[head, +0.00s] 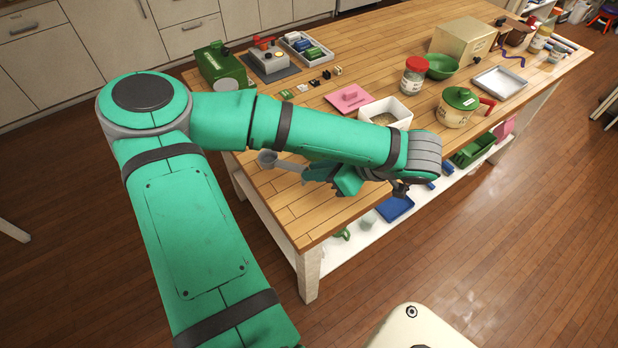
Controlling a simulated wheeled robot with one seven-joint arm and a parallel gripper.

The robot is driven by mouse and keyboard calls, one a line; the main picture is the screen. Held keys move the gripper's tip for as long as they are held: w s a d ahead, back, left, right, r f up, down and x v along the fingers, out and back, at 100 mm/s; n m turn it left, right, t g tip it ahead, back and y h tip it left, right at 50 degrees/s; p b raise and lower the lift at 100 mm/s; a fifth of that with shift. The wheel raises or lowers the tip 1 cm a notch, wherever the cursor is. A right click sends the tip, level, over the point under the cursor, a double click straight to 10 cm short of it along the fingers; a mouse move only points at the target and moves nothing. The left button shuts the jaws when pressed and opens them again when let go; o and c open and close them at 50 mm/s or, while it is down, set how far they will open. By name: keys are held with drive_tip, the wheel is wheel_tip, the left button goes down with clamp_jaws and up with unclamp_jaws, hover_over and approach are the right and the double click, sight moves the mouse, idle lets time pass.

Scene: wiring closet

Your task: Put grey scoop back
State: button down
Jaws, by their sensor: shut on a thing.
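The grey scoop (267,159) shows at the near left end of the wooden table, its round bowl at the left and its handle running right to my gripper (310,174). My gripper is shut on the scoop's handle. The green arm above hides part of the gripper. I cannot tell whether the scoop touches the table top or is held just above it. A white open bin (386,113) with brownish contents stands to the right, beyond my forearm. A pink lid (349,98) with a knob lies beside the bin.
A jar with a red lid (413,77), a green bowl (441,66) and a cream pot with a green lid (459,105) stand further right. A grey tray of small blocks (306,47) is at the back. The table's near edge (335,228) is close, with a lower shelf below it.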

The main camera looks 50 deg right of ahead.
drive_tip(key=shift+w+d+f, duration=0.1)
drive_tip(key=shift+w+f, duration=0.3)
drive_tip(key=shift+f, duration=0.65)
drive_tip(key=shift+w+f, duration=0.45)
drive_tip(key=shift+f, duration=0.55)
drive_tip(key=shift+w+d+f, duration=0.1)
drive_tip(key=shift+w+f, duration=0.3)
drive_tip(key=shift+f, duration=0.65)
drive_tip(key=c, duration=1.7)
unclamp_jaws()
drive_tip(key=shift+o, duration=0.2)
drive_tip(key=shift+s+r, duration=0.15)
drive_tip(key=shift+s, duration=0.1)
drive_tip(key=v, duration=1.1)
drive_tip(key=shift+s+r, duration=0.2)
